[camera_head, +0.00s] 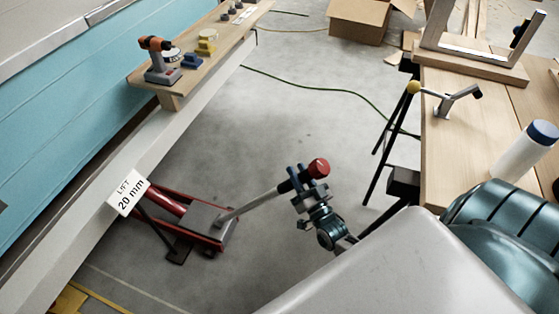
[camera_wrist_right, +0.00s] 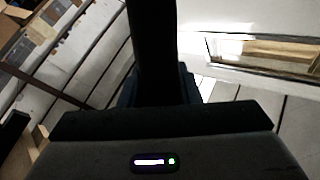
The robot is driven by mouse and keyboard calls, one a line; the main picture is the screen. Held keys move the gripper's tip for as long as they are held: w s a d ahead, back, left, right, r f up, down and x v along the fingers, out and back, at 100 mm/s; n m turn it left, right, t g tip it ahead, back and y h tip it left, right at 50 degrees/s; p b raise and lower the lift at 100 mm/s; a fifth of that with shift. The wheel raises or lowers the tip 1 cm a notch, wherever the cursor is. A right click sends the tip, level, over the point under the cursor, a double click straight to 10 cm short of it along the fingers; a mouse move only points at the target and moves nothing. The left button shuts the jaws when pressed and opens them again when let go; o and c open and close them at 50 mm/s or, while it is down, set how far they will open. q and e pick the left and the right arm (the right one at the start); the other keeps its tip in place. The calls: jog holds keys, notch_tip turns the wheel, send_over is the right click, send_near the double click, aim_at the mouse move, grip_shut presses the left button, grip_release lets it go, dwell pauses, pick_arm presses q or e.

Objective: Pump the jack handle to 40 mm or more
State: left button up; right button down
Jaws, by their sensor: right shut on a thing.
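A red floor jack (camera_head: 190,218) stands on the concrete floor under the edge of the camper. Its grey jack handle (camera_head: 250,207) slopes up to the right and ends in a black grip with a red knob (camera_head: 318,168). A white sign (camera_head: 128,192) above the jack reads "LIFT 20 mm". My right gripper (camera_head: 308,188) is shut on the handle near its black grip. In the right wrist view, a dark bar, likely the handle (camera_wrist_right: 152,50), runs up from the gripper. My left gripper is in neither view.
A wooden shelf (camera_head: 215,57) along the camper holds an orange drill (camera_head: 160,62) and small items. A wooden workbench (camera_head: 455,130) with a white bottle (camera_head: 523,152) stands at the right. A cardboard box (camera_head: 358,20) is at the back. A green cable (camera_head: 320,92) crosses the otherwise clear middle floor.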

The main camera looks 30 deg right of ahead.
pick_arm(q)
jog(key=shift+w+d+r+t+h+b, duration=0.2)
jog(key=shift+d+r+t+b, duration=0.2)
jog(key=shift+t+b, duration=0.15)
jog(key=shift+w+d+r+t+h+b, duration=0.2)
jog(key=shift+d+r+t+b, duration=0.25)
jog(key=shift+b, duration=0.15)
pick_arm(e)
jog(key=shift+m+t, duration=0.3)
jog(key=shift+m, duration=0.2)
jog(key=s+f, duration=0.1)
jog(key=s+d+f, duration=0.2)
jog(key=f, duration=0.1)
jog(key=shift+s+d, duration=0.25)
jog(key=shift+h, duration=0.4)
jog(key=c, duration=1.2)
grip_release()
jog(key=shift+c, duration=0.2)
jog(key=shift+o, duration=0.9)
jog(key=shift+s+d+r, duration=0.1)
jog(key=shift+s+d, duration=0.1)
jog(key=shift+d, duration=0.05)
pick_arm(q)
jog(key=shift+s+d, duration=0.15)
pick_arm(e)
jog(key=shift+a+r, duration=0.1)
